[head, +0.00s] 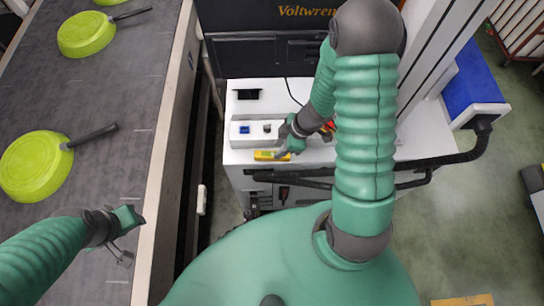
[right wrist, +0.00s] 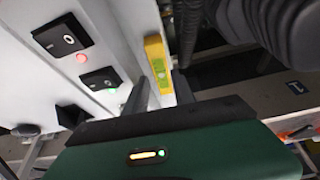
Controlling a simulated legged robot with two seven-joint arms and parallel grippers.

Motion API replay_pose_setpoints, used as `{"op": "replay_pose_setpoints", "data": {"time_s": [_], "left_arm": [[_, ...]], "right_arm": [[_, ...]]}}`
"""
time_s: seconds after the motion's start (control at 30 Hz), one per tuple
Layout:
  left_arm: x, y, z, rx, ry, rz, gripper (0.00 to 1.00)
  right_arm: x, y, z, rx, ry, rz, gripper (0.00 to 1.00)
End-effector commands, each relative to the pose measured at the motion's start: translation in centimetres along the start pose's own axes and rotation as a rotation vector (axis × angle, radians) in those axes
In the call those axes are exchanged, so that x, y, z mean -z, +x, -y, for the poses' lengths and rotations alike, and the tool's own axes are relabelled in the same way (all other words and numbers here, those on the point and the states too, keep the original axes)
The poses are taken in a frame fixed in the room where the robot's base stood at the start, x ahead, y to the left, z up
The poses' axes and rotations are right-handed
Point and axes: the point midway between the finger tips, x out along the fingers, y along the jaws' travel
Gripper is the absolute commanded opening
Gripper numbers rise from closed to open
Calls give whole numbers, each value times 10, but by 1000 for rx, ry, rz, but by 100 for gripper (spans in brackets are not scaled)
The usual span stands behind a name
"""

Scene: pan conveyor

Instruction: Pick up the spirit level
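The spirit level (head: 266,156), a yellow bar with a green-yellow window, lies along the front edge of the white cabinet top (head: 315,153). It also shows in the right wrist view (right wrist: 157,62). My right gripper (head: 283,153) is at the right end of the level. In the right wrist view its two fingers (right wrist: 163,84) stand apart, one on each side of the level's near end, with a gap showing at the left finger. My left gripper (head: 130,238) hangs over the conveyor's edge, away from the level; its finger opening is unclear.
Green pans (head: 36,166) lie on the grey conveyor (head: 105,100) at left. A control box with switches (right wrist: 88,65) stands just behind the level. A black box marked Voltwrench (head: 265,50) is behind the cabinet. A dark pipe (head: 440,160) runs along the cabinet's front right.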

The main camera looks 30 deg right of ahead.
Motion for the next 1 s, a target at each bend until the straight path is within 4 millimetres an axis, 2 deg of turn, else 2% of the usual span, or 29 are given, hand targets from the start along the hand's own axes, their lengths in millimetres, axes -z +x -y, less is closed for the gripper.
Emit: {"op": "replay_pose_setpoints", "data": {"time_s": [0.03, 0.2, 0.47, 0.7, 1.0], "left_arm": [[-2, 10, 0, 0, 0, 0, 36], [-6, 24, 0, 0, 0, 0, 36], [-5, 22, 0, 0, 0, 0, 36], [-5, 22, 0, 0, 0, 0, 36], [-5, 22, 0, 0, 0, 0, 36]], "right_arm": [[-1, 15, 0, 3, 0, -1, 31], [2, 42, -2, 2, 2, 0, 31], [4, 42, -1, 0, 0, 1, 29], [4, 42, -1, 1, 1, 1, 0], [4, 42, -1, 1, 0, 1, 0]]}}
